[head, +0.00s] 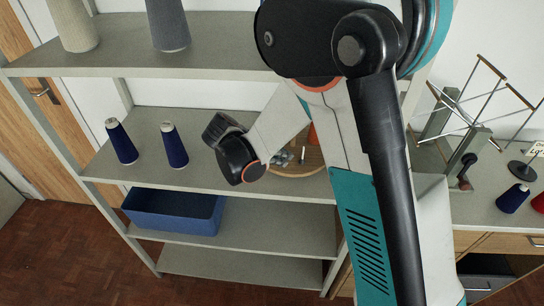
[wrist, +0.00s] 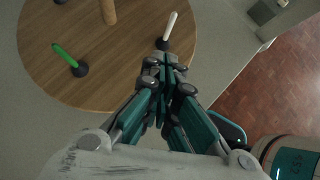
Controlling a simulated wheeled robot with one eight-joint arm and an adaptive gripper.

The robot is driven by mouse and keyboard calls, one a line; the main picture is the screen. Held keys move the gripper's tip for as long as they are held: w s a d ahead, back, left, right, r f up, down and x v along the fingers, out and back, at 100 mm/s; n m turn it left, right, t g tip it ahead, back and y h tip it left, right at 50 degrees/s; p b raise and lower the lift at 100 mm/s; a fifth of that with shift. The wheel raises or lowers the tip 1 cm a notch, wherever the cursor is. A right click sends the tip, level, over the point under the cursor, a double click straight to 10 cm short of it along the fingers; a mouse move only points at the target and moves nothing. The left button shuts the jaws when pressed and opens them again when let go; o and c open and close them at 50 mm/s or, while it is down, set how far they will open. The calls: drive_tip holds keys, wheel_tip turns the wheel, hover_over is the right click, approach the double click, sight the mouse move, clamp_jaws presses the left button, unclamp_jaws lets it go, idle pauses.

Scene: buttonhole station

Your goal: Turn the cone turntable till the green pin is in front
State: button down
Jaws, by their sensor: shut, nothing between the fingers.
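The cone turntable (wrist: 130,75) is a round wooden disc lying on a grey shelf. A green pin (wrist: 66,56) stands in a dark base at its left in the wrist view. A white pin (wrist: 170,27) stands in a dark base near its right edge, and a wooden post (wrist: 108,12) rises near the top of the picture. My gripper (wrist: 165,68) is shut and empty, its fingertips over the disc's edge just below the white pin's base; I cannot tell whether they touch. In the head view my arm mostly hides the turntable (head: 312,160), and the green pin cannot be made out.
Two dark blue cones (head: 121,142) (head: 174,145) stand on the same shelf (head: 225,178) to the left. A blue bin (head: 175,212) sits on the shelf below. The upper shelf (head: 115,45) overhangs and holds more cones. A winder frame (head: 480,100) stands at right.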

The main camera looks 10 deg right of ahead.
sight(295, 167)
drive_tip(key=shift+w+d+r, duration=0.1)
drive_tip(key=shift+w+d, duration=0.15)
drive_tip(key=shift+d, duration=0.55)
drive_tip(key=shift+w+d+r, duration=0.1)
drive_tip(key=shift+w+d, duration=0.15)
drive_tip(key=shift+d, duration=0.55)
drive_tip(key=shift+s+d+n+t+b, duration=0.2)
drive_tip(key=shift+d+n+t+b, duration=0.2)
drive_tip(key=shift+d+n, duration=0.25)
